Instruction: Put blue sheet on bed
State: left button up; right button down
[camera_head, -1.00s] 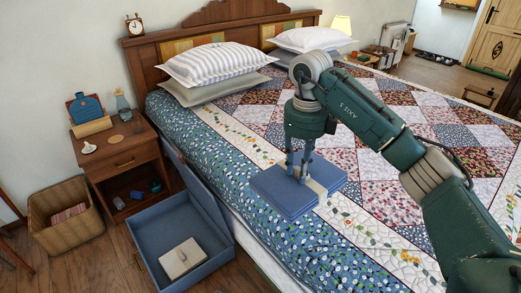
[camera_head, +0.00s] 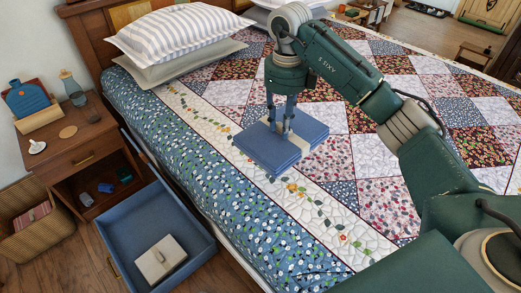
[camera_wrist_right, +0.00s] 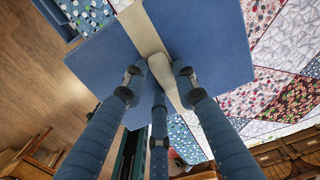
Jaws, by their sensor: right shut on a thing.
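The blue sheet (camera_head: 303,143) is a folded flat bundle with a cream band across it. It is over the near side of the bed (camera_head: 262,222), above the quilt's white border and patchwork. I cannot tell whether its underside touches the quilt. My right gripper (camera_head: 279,132) points down and is shut on the bundle at its band. In the right wrist view, the fingers (camera_wrist_right: 160,78) meet on the cream band, with the blue sheet (camera_wrist_right: 205,40) spread on both sides. My left gripper is not in view.
A striped pillow (camera_head: 180,33) lies at the headboard. The nightstand (camera_head: 75,150) stands left of the bed. An open blue box (camera_head: 205,243) with a beige item (camera_head: 160,258) sits on the floor beside the bed, near a wicker basket (camera_head: 38,235). The quilt's middle is clear.

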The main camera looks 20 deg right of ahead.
jog(key=f, duration=0.2)
jog(key=s+f, duration=0.1)
jog(key=f, duration=0.1)
jog(key=shift+s+a, duration=0.1)
jog(key=shift+a, duration=0.25)
jog(key=f, duration=0.4)
jog(key=f+p, duration=0.1)
jog(key=f, duration=0.8)
jog(key=shift+w+d+f+p, duration=0.2)
jog(key=shift+w+p, duration=0.1)
jog(key=shift+p, duration=0.1)
jog(key=shift+f, duration=0.1)
jog(key=c, duration=1.4)
grip_release()
jog(key=shift+f, duration=0.15)
jog(key=shift+o, duration=0.2)
